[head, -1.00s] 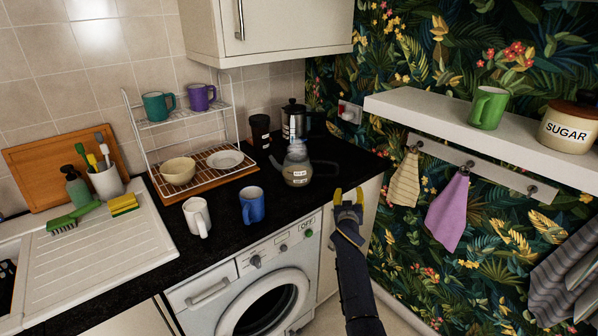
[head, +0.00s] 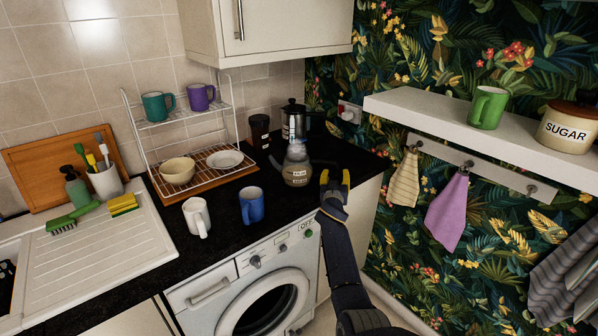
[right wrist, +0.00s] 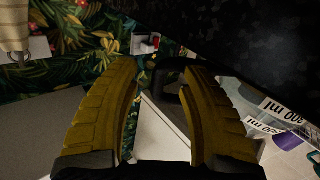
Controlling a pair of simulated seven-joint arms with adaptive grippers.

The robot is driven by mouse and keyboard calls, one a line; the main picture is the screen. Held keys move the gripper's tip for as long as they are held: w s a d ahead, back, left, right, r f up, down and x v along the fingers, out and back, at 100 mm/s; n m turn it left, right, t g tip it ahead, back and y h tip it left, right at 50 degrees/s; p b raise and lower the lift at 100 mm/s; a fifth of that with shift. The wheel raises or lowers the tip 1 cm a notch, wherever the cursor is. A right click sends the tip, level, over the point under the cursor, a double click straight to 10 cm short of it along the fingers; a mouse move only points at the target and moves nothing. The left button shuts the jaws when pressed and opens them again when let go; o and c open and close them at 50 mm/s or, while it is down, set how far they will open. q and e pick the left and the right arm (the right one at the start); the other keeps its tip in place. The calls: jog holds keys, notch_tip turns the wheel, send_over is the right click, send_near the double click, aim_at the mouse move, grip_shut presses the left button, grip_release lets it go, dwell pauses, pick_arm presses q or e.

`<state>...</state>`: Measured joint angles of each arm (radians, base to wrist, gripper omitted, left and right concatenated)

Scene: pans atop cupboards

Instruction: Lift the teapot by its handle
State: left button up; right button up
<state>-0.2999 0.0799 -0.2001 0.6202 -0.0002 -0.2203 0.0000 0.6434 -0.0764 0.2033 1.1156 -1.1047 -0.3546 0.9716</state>
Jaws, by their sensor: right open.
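The teapot (head: 296,172) is a clear glass pot with a pale label, standing upright on the black counter. Its dark handle points right in the head view and is hard to make out against the counter. My right gripper (head: 335,178) is open, with yellow fingers, just right of and nearer than the teapot. In the right wrist view the labelled glass body (right wrist: 285,125) is at the right edge. A dark loop, apparently the handle (right wrist: 169,84), shows between the spread fingers of the gripper (right wrist: 163,70); I cannot tell how deep it is. My left gripper is not in view.
A moka pot (head: 293,122) and a dark cup (head: 260,131) stand behind the teapot. A blue mug (head: 252,206) and a white mug (head: 196,216) are to its left, near a dish rack (head: 205,176). The counter's right end is clear.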

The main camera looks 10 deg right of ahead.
jog(key=shift+x, duration=1.15)
grip_shut()
